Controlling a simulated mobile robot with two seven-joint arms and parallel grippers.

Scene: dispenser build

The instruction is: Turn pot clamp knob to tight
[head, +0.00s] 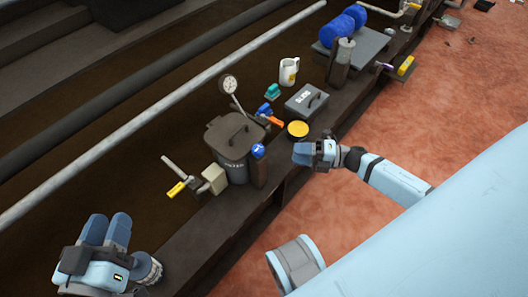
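A dark lidded pot (233,148) stands on the long dark bench. A blue knob (258,151) sits on top of a dark post at the pot's right front side; it looks like the clamp knob, but its setting cannot be read. My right gripper (300,153) is to the right of the knob, pointing left towards it, with a clear gap between them in the picture. No object shows in it, and its finger spacing is too small to judge. My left gripper (108,228) is at the lower left, far from the pot, with its two blue fingers side by side and nothing visible between them.
A round gauge (229,85) rises behind the pot. A yellow-handled valve (178,187) and beige block (214,179) are at its left. An orange handle (271,121), yellow disc (298,129), grey box (307,100) and white jug (289,72) stand farther right. Reddish floor lies in front.

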